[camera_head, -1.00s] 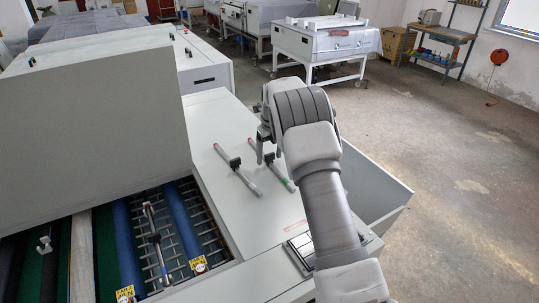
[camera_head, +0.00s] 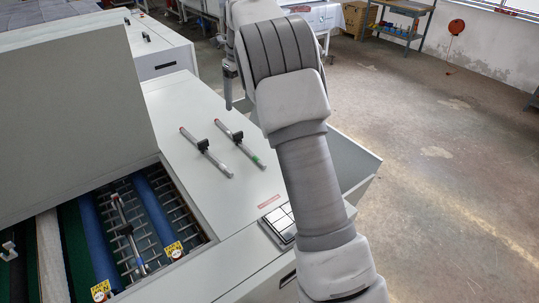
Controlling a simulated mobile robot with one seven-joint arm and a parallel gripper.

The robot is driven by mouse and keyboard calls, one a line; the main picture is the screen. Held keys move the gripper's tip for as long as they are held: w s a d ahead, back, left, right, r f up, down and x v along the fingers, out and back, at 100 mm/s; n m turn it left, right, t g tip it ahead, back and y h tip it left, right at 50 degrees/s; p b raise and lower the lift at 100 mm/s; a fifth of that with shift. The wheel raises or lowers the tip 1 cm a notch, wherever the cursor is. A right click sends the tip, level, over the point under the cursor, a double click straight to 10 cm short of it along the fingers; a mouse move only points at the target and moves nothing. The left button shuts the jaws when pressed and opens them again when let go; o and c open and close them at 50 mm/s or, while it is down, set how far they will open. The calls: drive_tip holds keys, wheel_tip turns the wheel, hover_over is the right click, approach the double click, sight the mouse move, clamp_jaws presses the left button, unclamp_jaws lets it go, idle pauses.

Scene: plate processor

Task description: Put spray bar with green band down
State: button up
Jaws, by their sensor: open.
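The spray bar with the green band (camera_head: 246,152) lies on the flat grey top of the machine (camera_head: 200,195). It has a black block near its middle and a green band near its lower right end. A second spray bar (camera_head: 215,163) with a red end lies to its left, roughly parallel and apart from it. My gripper (camera_head: 230,92) is raised above and behind the bars, open and empty, touching neither bar. My arm hides part of the gripper.
To the left is the machine's open bay with blue rollers (camera_head: 162,216), a metal grid and another bar (camera_head: 128,232) inside. Yellow warning labels mark its front. A keypad panel (camera_head: 282,222) sits near the machine's front edge. Bare floor (camera_head: 440,200) lies to the right.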

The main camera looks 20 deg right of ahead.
drive_tip(key=s+r+n+t, duration=0.1)
drive_tip(key=s+r+n, duration=0.55)
drive_tip(key=s, duration=0.35)
drive_tip(key=s+r+n+t, duration=0.1)
drive_tip(key=s+r+n, duration=0.4)
drive_tip(key=s+n, duration=0.3)
drive_tip(key=s+a+f+n+t, duration=0.1)
drive_tip(key=s+f+n, duration=0.2)
drive_tip(key=s+n, duration=0.5)
drive_tip(key=s+f+n+t, duration=0.1)
drive_tip(key=s+f+n, duration=0.2)
drive_tip(key=s+n, duration=0.4)
drive_tip(key=s, duration=0.7)
drive_tip(key=shift+s+a+n, duration=0.2)
drive_tip(key=shift+a+n, duration=0.15)
wheel_tip(320, 180, down, 4)
drive_tip(key=b, duration=0.4)
drive_tip(key=shift+f+b, duration=0.25)
drive_tip(key=shift+b, duration=0.1)
